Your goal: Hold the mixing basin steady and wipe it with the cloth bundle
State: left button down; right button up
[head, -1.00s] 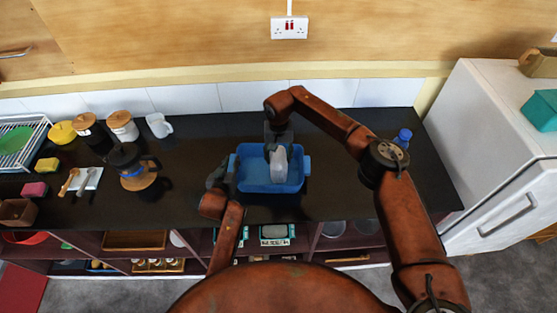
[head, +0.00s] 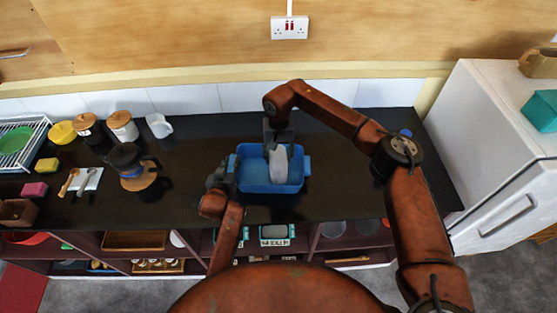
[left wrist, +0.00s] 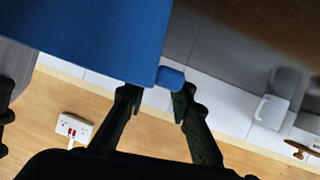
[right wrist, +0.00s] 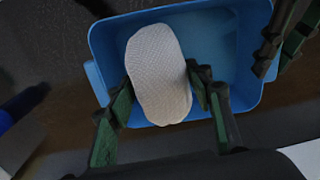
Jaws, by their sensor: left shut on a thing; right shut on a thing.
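The blue mixing basin (head: 254,184) stands on the dark counter, with a small lug on each side. My left gripper (head: 226,174) is at the basin's left side. In the left wrist view my left gripper (left wrist: 158,92) has its fingers on either side of the basin's blue lug (left wrist: 171,79). The pale cloth bundle (head: 278,165) is inside the basin, right of its middle. My right gripper (head: 277,141) is shut on the bundle from above. In the right wrist view the textured bundle (right wrist: 160,75) sits between the fingers; whether it touches the basin's floor is unclear.
A blue-capped thing (head: 406,133) is mostly hidden behind my right elbow. A coffee pot (head: 126,160), canisters (head: 122,125), a white mug (head: 158,125) and sponges (head: 47,164) stand to the left. A white fridge (head: 500,140) bounds the right. Counter around the basin is clear.

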jog(key=shift+r, duration=2)
pick_arm(q)
jog(key=c, duration=1.6)
grip_release()
jog(key=v, duration=1.2)
